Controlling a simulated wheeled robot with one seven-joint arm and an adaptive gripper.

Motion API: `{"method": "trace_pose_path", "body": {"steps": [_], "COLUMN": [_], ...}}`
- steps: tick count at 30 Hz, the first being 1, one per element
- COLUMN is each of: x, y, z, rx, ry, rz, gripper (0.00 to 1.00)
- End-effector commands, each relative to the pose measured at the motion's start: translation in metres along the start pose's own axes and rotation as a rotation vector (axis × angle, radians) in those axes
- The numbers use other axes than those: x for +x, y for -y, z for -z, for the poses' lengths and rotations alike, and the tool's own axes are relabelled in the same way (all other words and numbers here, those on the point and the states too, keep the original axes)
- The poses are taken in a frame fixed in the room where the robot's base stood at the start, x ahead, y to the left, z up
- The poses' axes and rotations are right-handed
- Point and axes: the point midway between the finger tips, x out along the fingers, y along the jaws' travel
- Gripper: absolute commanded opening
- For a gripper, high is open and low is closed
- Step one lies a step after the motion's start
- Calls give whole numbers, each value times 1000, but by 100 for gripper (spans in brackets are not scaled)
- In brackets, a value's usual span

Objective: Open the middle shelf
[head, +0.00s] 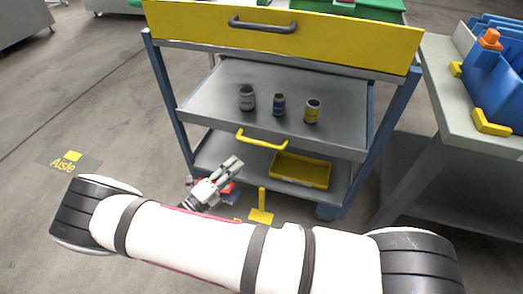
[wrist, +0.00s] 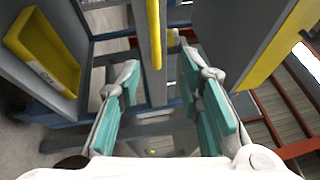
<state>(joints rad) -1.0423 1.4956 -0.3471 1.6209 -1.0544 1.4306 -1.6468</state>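The middle shelf (head: 215,95) is a grey metal tray between the blue posts of a cart, under a yellow top drawer. Its yellow bar handle (head: 262,143) is on the front edge. My gripper (head: 236,166) is below and left of the handle in the head view, apart from the shelf front. In the wrist view my gripper (wrist: 160,75) is open and empty, with teal finger pads. The yellow handle (wrist: 154,35) appears there lengthwise, beyond and between the fingertips. Contact with it is not visible.
A yellow bin (head: 300,170) sits on the bottom shelf. The yellow top drawer (head: 340,37) has a dark handle. A grey table (head: 450,95) with blue bins stands right. Floor left is clear.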

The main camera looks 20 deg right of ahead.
Motion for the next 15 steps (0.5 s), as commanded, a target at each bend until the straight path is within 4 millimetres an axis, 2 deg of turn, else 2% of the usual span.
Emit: {"method": "trace_pose_path", "body": {"steps": [2, 7, 11, 15], "x": [-4, 3, 20, 48], "y": [-10, -12, -11, -11], "z": [-1, -2, -2, -3], "rx": [-28, -45, -43, -43], "ry": [32, 45, 43, 41], "rz": [17, 27, 26, 25], "gripper": [33, 33, 33, 33]}}
